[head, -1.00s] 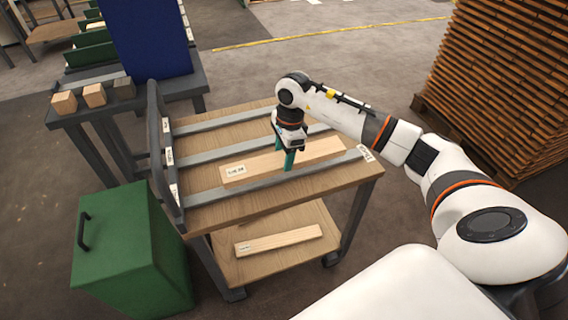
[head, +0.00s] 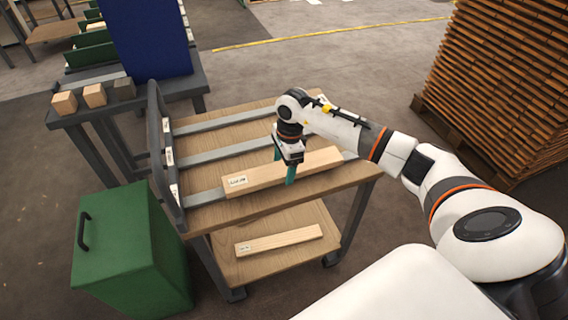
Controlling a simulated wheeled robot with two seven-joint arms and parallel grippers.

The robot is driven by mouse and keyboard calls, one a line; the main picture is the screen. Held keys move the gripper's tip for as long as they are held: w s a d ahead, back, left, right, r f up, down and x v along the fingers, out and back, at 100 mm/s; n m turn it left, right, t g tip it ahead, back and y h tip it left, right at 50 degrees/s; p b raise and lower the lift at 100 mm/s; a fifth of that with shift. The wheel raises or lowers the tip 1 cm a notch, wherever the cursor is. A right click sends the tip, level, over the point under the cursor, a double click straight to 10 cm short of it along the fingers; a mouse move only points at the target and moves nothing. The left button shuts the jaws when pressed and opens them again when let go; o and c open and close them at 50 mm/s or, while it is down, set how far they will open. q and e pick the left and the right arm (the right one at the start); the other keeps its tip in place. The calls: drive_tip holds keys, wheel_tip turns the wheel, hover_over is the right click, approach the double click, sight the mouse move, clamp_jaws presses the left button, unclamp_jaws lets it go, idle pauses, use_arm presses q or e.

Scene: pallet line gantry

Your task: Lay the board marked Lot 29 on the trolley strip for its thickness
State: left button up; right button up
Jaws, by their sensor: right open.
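A pale board (head: 256,181) with a white label at its left end lies along the front grey strip (head: 203,197) of the trolley top. The label's print is too small to read surely. The board hides much of that strip. My right gripper (head: 284,164) is open, its teal fingers on either side of the board near the middle. I cannot tell whether a finger touches it. Two more strips, the middle one (head: 215,156) and the rear one (head: 222,124), are bare. My left gripper is not in view.
Another labelled board (head: 285,240) lies on the trolley's lower shelf (head: 245,268). An upright grey rail (head: 160,150) edges the trolley's left side. A green box (head: 125,240) stands at left, a bench with several small blocks (head: 94,96) behind. Stacked pallets (head: 500,90) stand at right.

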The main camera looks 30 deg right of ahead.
drive_tip(key=shift+r, duration=0.25)
wheel_tip(320, 180, up, 12)
drive_tip(key=d, duration=0.1)
drive_tip(key=shift+s+d+f+b, duration=0.15)
drive_tip(key=shift+s+d+b, duration=0.05)
drive_tip(key=shift+b, duration=0.25)
